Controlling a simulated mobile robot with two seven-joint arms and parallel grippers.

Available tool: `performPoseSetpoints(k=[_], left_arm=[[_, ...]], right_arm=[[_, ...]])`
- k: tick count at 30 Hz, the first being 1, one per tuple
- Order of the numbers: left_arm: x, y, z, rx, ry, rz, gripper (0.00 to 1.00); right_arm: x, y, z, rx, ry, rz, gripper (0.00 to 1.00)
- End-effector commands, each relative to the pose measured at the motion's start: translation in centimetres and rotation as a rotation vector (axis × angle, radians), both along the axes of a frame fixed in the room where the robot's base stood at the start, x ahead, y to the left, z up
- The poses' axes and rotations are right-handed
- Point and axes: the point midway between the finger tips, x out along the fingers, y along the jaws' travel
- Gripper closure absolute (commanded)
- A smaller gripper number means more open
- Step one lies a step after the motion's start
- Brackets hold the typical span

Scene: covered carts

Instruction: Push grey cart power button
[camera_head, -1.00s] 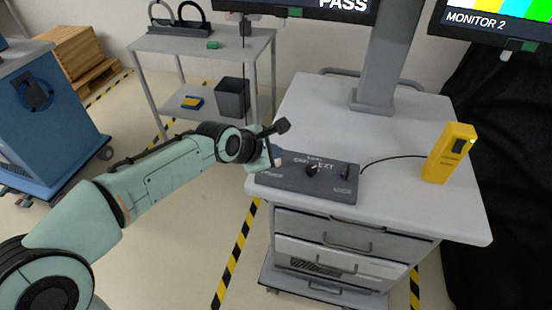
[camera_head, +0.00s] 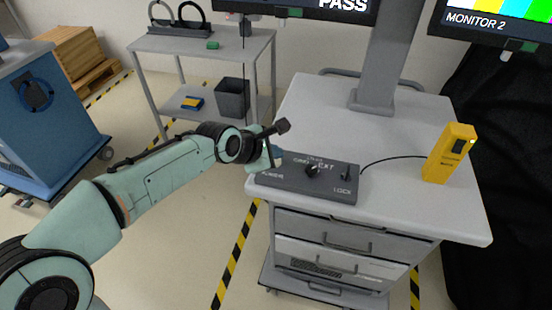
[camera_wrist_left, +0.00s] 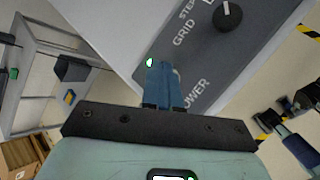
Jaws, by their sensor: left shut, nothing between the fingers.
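The grey cart (camera_head: 420,110) carries a dark control panel (camera_head: 300,185) on its front left top. The panel has a POWER label at its left, a black knob (camera_head: 312,170) and a small lever (camera_head: 346,173). My left gripper (camera_head: 275,157) is shut and empty over the panel's left end. In the left wrist view its blue fingers (camera_wrist_left: 163,85) point at the panel beside the POWER label. A green-lit spot (camera_wrist_left: 149,62) shows right at the fingertips. The power button is mostly hidden by the fingers, and I cannot tell whether they touch it.
A yellow device (camera_head: 449,153) stands on the cart's right, joined by a cable to the panel. A grey post (camera_head: 386,50) rises behind. A blue cart (camera_head: 45,120) and a grey shelf table (camera_head: 215,40) stand to the left. The cart top's middle is clear.

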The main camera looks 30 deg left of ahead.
Motion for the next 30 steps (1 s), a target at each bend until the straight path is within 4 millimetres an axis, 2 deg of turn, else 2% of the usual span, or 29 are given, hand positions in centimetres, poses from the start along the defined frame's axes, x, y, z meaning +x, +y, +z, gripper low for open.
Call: performPoseSetpoints(k=[14,30], left_arm=[[0.0,0.0,0.0,0.0,0.0,0.0,1.0],[0.0,0.0,-1.0,0.001,0.003,0.0,1.0]], right_arm=[[0.0,0.0,0.0,0.0,0.0,0.0,1.0],[-0.1,0.0,-0.5,0.0,0.001,0.0,1.0]])
